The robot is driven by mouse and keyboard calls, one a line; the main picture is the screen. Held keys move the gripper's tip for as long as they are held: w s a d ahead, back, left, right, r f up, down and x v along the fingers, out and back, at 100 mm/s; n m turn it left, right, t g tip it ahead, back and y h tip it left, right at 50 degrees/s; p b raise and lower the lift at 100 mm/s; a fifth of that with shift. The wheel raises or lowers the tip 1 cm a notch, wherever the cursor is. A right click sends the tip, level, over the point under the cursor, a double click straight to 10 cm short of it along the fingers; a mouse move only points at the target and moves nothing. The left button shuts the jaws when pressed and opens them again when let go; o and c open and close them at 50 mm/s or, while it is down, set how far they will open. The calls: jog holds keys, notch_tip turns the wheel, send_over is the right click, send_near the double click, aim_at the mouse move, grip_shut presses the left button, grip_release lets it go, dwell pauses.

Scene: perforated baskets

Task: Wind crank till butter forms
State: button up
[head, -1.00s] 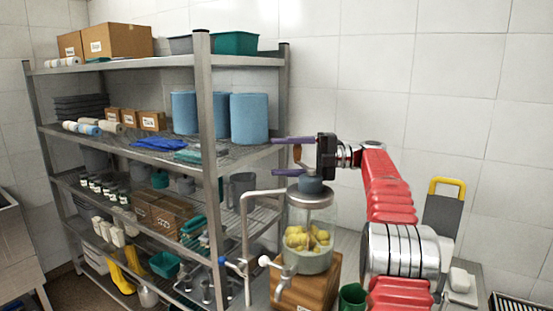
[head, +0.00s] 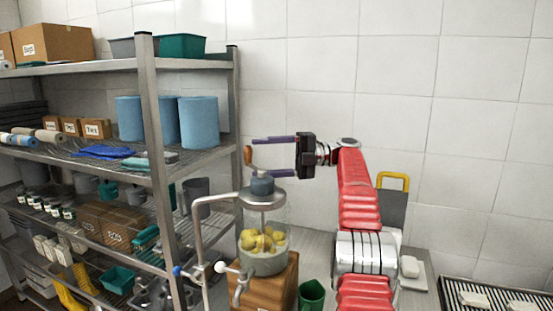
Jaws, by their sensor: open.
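The churn is a clear glass jar (head: 263,240) with yellow lumps in pale liquid. It stands on a wooden block (head: 272,285), under a grey lid with a dark cap (head: 262,187). A small brown wooden knob (head: 248,155), apparently the crank handle, stands above the lid. My gripper (head: 249,157) is open, with its two purple fingers pointing left, one above the other. The knob appears level with the gap, at the fingertips. I cannot tell from this view whether it is between them in depth or touching. The knob's link to the lid is hard to see.
A bent metal pipe (head: 197,225) runs along the churn's left side, near a tap (head: 240,285). A metal shelf rack (head: 160,150) stands close on the left. A green cup (head: 311,296) is right of the block. The tiled wall behind is bare.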

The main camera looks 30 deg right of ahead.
jog(key=shift+v, duration=1.75)
jog(key=shift+c, duration=0.3)
